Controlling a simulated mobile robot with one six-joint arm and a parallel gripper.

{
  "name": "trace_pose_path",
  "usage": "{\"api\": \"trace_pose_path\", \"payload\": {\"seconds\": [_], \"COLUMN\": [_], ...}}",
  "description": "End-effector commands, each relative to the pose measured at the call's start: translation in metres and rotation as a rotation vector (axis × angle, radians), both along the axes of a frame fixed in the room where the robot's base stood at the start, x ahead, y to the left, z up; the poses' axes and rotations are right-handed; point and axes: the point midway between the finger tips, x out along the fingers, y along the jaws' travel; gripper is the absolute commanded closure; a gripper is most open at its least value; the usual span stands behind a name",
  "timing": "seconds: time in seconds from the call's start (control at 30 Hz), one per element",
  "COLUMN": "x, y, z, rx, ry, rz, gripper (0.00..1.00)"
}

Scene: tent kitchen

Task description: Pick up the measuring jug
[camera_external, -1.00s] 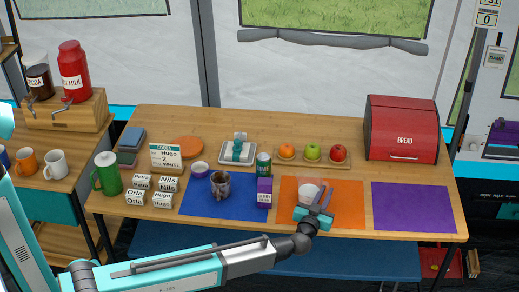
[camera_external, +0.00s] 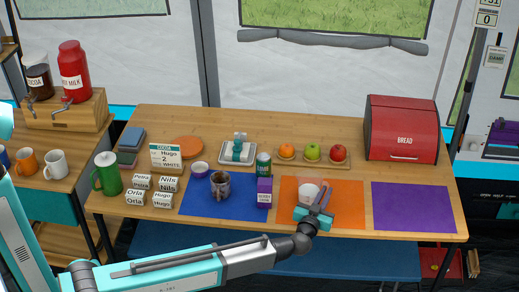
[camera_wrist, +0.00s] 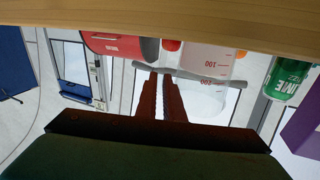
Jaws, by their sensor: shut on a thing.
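The measuring jug (camera_external: 308,191) is a small white, translucent vessel on the orange mat (camera_external: 347,190). In the wrist view, which is upside down, the jug (camera_wrist: 208,62) shows red marks of 100 and 200. My gripper (camera_external: 322,196) is at the jug's near right side. In the wrist view its dark fingers (camera_wrist: 165,88) are close together beside the jug. They are shut on it, apparently at the handle, which the fingers mostly hide. The jug appears upright and still at table height.
A purple carton (camera_external: 264,193) and a green can (camera_external: 263,165) stand left of the jug. Orange, green and red fruit lie on a board (camera_external: 298,160) behind it. A red bread bin (camera_external: 403,128) is at the back right. The purple mat (camera_external: 412,207) is clear.

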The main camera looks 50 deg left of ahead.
Motion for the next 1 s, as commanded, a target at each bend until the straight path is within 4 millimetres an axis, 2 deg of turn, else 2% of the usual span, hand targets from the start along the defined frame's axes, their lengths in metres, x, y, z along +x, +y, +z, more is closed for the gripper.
{"api": "trace_pose_path", "payload": {"seconds": [0.57,1.0], "x": [0.0,0.0], "y": [0.0,0.0], "z": [0.02,0.053], "rx": [0.002,0.001], "ry": [-0.001,-0.003], "rz": [0.0,0.0], "gripper": [1.0,1.0]}}
